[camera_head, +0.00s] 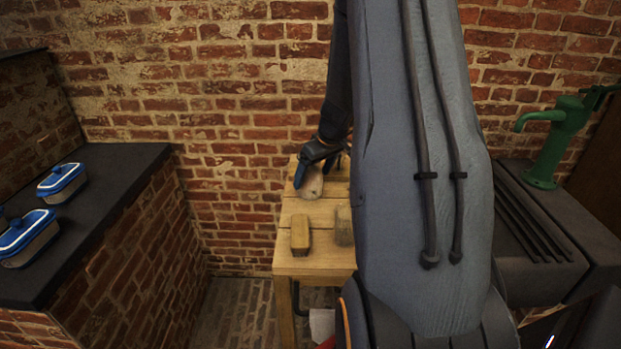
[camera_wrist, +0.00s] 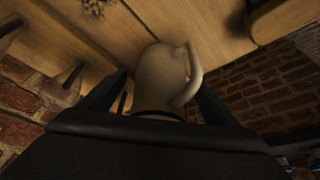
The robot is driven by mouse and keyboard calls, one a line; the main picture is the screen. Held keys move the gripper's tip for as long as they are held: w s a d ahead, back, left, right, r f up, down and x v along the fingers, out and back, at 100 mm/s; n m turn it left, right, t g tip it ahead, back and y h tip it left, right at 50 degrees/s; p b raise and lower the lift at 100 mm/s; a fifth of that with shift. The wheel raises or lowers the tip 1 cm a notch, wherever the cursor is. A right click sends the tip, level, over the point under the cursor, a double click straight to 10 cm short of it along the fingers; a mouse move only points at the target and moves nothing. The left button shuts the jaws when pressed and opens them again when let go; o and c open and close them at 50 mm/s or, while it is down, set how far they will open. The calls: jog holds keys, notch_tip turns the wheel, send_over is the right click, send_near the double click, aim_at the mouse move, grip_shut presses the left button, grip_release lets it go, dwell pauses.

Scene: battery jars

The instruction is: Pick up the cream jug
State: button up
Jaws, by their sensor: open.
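The cream jug (camera_head: 311,187) stands on the wooden table (camera_head: 318,265), toward its back, and is partly hidden by my gripper. In the wrist view the jug (camera_wrist: 160,72) is in the middle, with its curved handle (camera_wrist: 194,72) on the right side. My gripper (camera_head: 320,172) is at the jug from above and behind. In the wrist view the dark fingers of my gripper (camera_wrist: 162,95) are open, one on each side of the jug. I cannot tell whether either finger touches it.
A yellow-brown block (camera_head: 300,235) and a greyish jar-like item (camera_head: 344,226) stand nearer on the table. Blue-lidded containers (camera_head: 62,183) sit on the dark counter (camera_head: 118,165) at left. A green pump (camera_head: 549,140) is at right. A brick wall (camera_head: 215,110) stands behind.

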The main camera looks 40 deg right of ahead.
jog(key=shift+x, duration=1.2)
jog(key=c, duration=1.4)
jog(key=shift+r, duration=0.1)
